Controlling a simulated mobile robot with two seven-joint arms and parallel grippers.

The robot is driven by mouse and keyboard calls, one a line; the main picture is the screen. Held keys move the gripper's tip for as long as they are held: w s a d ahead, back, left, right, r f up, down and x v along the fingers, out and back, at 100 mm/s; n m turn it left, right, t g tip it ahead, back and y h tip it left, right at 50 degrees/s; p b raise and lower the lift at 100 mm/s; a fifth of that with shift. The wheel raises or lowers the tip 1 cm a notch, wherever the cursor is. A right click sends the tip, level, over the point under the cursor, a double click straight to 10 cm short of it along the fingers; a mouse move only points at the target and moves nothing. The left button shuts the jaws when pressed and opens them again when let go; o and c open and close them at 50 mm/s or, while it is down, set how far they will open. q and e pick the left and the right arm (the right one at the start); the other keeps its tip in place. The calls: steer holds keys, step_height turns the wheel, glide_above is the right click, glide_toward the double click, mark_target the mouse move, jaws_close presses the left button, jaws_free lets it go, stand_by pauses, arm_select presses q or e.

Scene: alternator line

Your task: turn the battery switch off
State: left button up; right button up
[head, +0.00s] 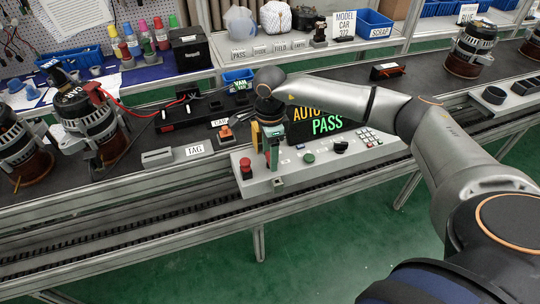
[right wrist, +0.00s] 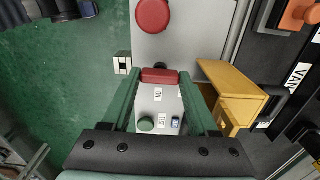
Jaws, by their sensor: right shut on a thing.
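The battery switch appears to be the red bar-shaped handle (right wrist: 160,76) on the grey console, seen between my fingertips in the right wrist view. My right gripper (right wrist: 160,80) is shut on this handle, one green finger on each side. In the head view my right gripper (head: 273,168) points down at the left part of the console (head: 320,169) and hides the handle. I cannot read whether the switch stands at on or off. My left gripper is not in view.
A red mushroom button (head: 246,168) stands close left of my gripper. A green button (head: 309,157), a black knob (head: 341,147) and a keypad (head: 369,138) are to its right. A yellow block (right wrist: 225,92) is close beside my fingers. Alternators (head: 91,117) stand at left.

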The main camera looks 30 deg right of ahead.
steer(key=shift+r+n, duration=0.1)
steer(key=shift+n, duration=0.2)
steer(key=o, duration=1.4)
